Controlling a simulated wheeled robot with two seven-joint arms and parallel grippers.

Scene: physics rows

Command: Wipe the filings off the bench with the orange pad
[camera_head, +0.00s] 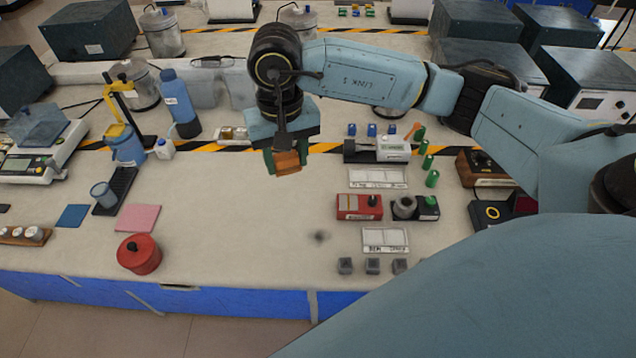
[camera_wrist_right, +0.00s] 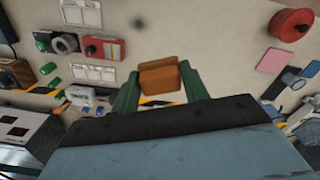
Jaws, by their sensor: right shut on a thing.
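The orange pad (camera_head: 288,161) is a small brown-orange block held between the green fingers of my right gripper (camera_head: 287,158). In the right wrist view the pad (camera_wrist_right: 162,82) sits between both fingertips, and my right gripper (camera_wrist_right: 158,92) is shut on it. It is above the bench (camera_head: 230,220), behind the filings in the head view. The filings (camera_head: 319,237) are a small dark smudge on the bare bench top near the front. They also show in the right wrist view (camera_wrist_right: 137,22), apart from the pad. My left gripper is not in view.
A red round pot (camera_head: 139,254) stands at the front left. A red box (camera_head: 359,207), a labelled white tray (camera_head: 385,240) and several grey cubes (camera_head: 372,266) lie right of the filings. A blue bottle (camera_head: 181,104) stands at the back. The bench left of the filings is clear.

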